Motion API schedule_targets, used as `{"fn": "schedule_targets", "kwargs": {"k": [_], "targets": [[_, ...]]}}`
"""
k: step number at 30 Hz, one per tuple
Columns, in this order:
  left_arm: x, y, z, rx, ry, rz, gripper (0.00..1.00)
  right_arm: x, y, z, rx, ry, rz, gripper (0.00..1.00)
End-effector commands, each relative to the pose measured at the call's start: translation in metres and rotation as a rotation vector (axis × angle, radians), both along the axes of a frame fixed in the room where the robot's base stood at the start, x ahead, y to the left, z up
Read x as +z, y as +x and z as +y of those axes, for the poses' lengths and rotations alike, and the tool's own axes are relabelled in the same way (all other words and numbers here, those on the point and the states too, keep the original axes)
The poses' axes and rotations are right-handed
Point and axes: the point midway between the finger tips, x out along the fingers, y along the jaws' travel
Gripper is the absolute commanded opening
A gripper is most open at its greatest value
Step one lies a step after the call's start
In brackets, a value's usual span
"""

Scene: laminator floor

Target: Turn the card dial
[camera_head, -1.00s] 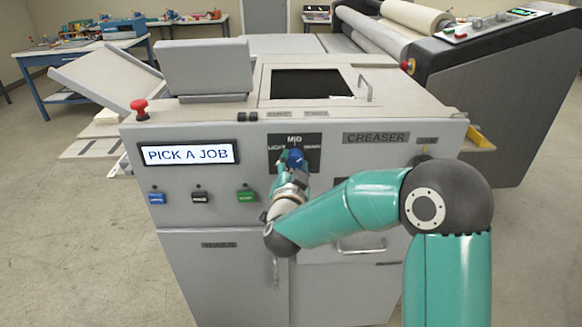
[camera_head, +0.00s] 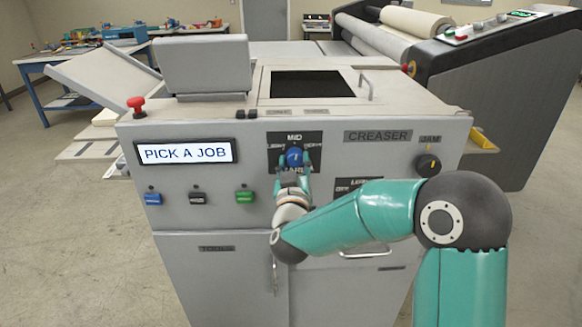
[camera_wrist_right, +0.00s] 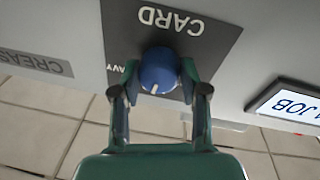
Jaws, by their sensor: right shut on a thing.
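The card dial (camera_head: 294,157) is a round blue knob on a dark plate on the creaser's front. The plate carries the words MID and, in the right wrist view, CARD. The dial also shows in the right wrist view (camera_wrist_right: 158,71), with a pale pointer line on its face. My right gripper (camera_head: 293,168) is at the dial, and in the right wrist view its two fingers (camera_wrist_right: 159,80) stand on either side of the knob, shut on it. My left gripper is in neither view.
The creaser (camera_head: 225,215) has a screen reading PICK A JOB (camera_head: 186,152), a red stop button (camera_head: 137,106) and a row of blue, black and green buttons. A black jam knob (camera_head: 427,165) sits to the right. A large roller machine (camera_head: 480,85) stands behind right.

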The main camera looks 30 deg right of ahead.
Motion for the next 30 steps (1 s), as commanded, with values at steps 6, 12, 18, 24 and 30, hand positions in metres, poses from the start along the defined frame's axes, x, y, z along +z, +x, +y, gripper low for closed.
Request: {"fn": "schedule_targets", "kwargs": {"k": [6, 12, 18, 24, 30], "targets": [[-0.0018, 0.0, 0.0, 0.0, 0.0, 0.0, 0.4, 0.0057, 0.0012, 0.0004, 0.004, -0.083, 0.034, 0.09], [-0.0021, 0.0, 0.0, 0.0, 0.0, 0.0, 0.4, 0.0059, 0.0011, 0.0003, 0.004, -0.11, 0.051, 0.09], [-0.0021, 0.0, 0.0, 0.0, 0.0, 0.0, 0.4, 0.0059, 0.001, 0.0002, 0.004, -0.115, 0.053, 0.09], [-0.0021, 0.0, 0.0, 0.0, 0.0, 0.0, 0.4, 0.0058, 0.0009, 0.0003, 0.003, -0.113, 0.053, 0.47], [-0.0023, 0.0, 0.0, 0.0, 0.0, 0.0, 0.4, 0.0036, 0.0003, -0.0003, 0.002, -0.111, 0.058, 0.69]]}}
